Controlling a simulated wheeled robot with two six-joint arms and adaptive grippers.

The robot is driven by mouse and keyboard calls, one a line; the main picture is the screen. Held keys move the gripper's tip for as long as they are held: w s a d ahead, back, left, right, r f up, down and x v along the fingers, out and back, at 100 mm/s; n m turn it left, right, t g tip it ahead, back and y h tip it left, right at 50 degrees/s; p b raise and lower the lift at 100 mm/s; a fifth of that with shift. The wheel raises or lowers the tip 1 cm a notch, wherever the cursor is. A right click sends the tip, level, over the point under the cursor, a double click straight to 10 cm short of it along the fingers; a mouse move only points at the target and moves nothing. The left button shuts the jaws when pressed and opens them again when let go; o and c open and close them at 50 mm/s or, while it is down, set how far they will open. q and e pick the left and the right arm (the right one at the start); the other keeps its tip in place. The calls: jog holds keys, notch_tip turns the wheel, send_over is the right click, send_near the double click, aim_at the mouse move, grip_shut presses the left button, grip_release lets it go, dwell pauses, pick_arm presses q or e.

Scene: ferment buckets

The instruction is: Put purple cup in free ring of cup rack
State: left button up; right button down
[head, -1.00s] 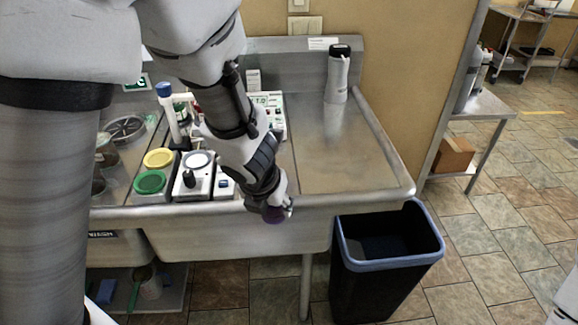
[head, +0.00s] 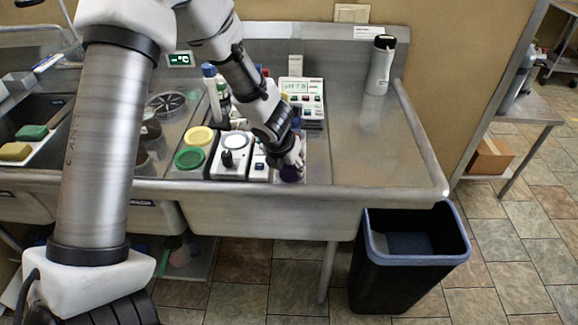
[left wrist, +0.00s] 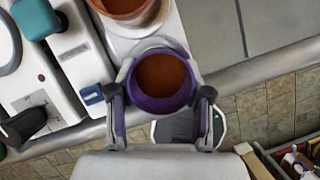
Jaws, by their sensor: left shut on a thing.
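My left gripper (head: 288,160) is shut on the purple cup (head: 290,175), just over the front edge of the metal counter. In the left wrist view, the purple cup (left wrist: 162,103) sits upright between the two fingers, with brown contents inside. A pale rack part, which looks like the cup rack (left wrist: 150,44), lies at the cup's far side. I cannot tell whether the cup is inside its ring or only above it. A reddish-brown cup (left wrist: 124,8) stands farther along the rack. In the head view my arm hides most of the rack. My right gripper is not in view.
A white device (head: 230,160) with a black knob stands left of the gripper, beside yellow (head: 199,136) and green (head: 189,158) lids. A pH meter (head: 296,90) stands behind. A black bin (head: 400,275) is on the floor in front. The right counter is clear except for a bottle (head: 380,66).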

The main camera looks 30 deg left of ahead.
pick_arm(q)
jog(key=shift+s+f, duration=0.1)
jog(key=shift+f, duration=0.1)
jog(key=o, duration=1)
jog(key=shift+o, duration=0.8)
jog(key=shift+r, duration=0.15)
